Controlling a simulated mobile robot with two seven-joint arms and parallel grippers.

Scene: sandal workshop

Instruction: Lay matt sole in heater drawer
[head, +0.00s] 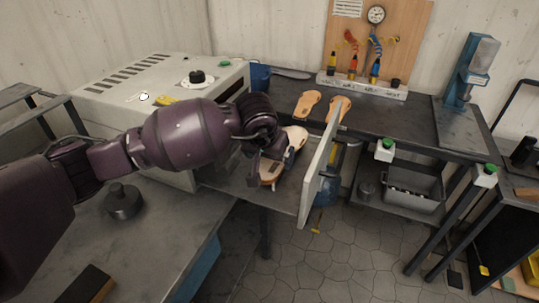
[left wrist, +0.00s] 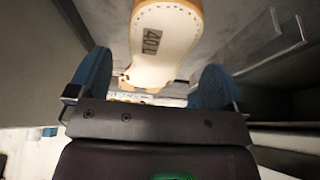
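A pale tan sole (head: 295,138) lies in the open drawer (head: 282,200) of the white heater (head: 130,105). My left gripper (head: 268,165) is down at the drawer and hides part of the sole. In the left wrist view the sole (left wrist: 165,45), with a dark "40 L" label and a stitched edge, extends ahead from between the two blue fingers. Gaps show on both sides of it, so my left gripper (left wrist: 153,85) is open around its near end and not clamped on it. My right gripper is not in view. I cannot tell whether the sole's surface is matt.
The drawer's upright white front panel (head: 318,165) stands just right of the gripper. Two tan soles (head: 307,104) (head: 338,108) lie on the dark back bench (head: 400,115). A grey bin (head: 415,188) sits below it. A dark round weight (head: 123,202) stands on the near table.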

